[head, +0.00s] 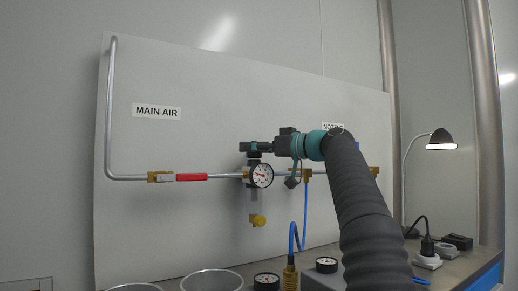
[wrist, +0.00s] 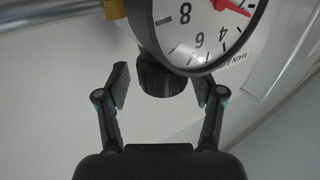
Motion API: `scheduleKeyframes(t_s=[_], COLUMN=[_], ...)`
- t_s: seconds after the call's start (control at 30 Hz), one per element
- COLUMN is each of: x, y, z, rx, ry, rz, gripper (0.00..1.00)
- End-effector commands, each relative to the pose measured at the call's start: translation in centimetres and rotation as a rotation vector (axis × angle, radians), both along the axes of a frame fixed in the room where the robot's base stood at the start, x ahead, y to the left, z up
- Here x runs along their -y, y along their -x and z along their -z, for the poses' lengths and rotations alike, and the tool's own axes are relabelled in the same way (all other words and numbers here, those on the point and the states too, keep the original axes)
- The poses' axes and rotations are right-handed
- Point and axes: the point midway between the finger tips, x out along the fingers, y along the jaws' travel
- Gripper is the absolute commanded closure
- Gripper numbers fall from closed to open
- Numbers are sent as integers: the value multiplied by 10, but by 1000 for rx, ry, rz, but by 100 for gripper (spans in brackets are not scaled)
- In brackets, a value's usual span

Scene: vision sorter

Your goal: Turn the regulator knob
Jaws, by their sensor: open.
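The regulator has a round white gauge (head: 262,175) with a red needle, on the pipe of the white panel. Its black knob (wrist: 164,80) shows in the wrist view, just beside the gauge face, which fills the upper right there. My gripper (wrist: 161,84) is open, with one finger on each side of the knob. A gap shows between each finger and the knob, so neither seems to touch it. In the head view my gripper (head: 246,147) is at the top of the regulator, above the gauge, and mostly hides the knob.
A valve with a red handle (head: 192,177) is on the pipe left of the regulator. A yellow brass fitting (head: 258,220) hangs below it. A blue hose (head: 305,215), round containers (head: 212,280) and a desk lamp (head: 441,140) are nearby.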

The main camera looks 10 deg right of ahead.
Motion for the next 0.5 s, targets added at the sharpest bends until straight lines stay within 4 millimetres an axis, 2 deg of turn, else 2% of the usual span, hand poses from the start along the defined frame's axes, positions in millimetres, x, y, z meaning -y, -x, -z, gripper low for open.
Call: scheduleKeyframes(t_s=[0.23, 0.5], x=[17, 59], y=[16, 50], z=[-1, 0], rx=[-1, -1], ry=[1, -1], rz=[1, 4], gripper=[32, 32])
